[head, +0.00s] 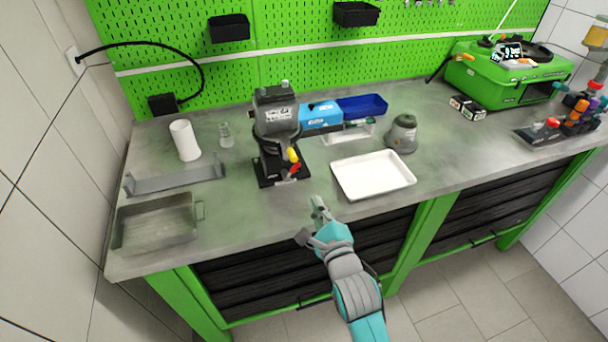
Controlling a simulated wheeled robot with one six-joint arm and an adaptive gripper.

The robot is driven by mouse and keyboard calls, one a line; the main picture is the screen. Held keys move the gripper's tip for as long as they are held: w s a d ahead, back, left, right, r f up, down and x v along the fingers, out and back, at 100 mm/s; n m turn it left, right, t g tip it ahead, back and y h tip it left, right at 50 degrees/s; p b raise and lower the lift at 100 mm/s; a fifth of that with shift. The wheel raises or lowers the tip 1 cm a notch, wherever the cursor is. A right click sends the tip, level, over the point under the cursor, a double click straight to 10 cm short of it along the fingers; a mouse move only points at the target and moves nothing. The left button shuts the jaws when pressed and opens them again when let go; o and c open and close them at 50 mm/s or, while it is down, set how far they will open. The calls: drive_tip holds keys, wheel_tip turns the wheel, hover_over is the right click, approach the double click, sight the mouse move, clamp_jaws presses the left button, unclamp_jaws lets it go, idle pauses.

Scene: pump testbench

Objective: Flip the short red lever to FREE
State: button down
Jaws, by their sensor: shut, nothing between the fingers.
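The short red lever (295,170) sits low on the front of the dark pump unit (275,125), just below a yellow-tipped part (292,155). The unit stands upright on a black base on the workbench. Any FREE marking is too small to read. My gripper (317,204) is shut and empty, over the bench's front edge, below and slightly right of the lever in the picture. It is apart from the lever.
A white tray (372,177) lies right of the pump unit. A grey tray (158,223) and a metal bracket (176,180) are at the left. A white cylinder (185,140) and a small glass (226,134) stand behind. The bench (240,207) is clear between the grey tray and my gripper.

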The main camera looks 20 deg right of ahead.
drive_tip(key=shift+w, duration=0.1)
drive_tip(key=w, duration=0.9)
drive_tip(key=shift+w, duration=0.35)
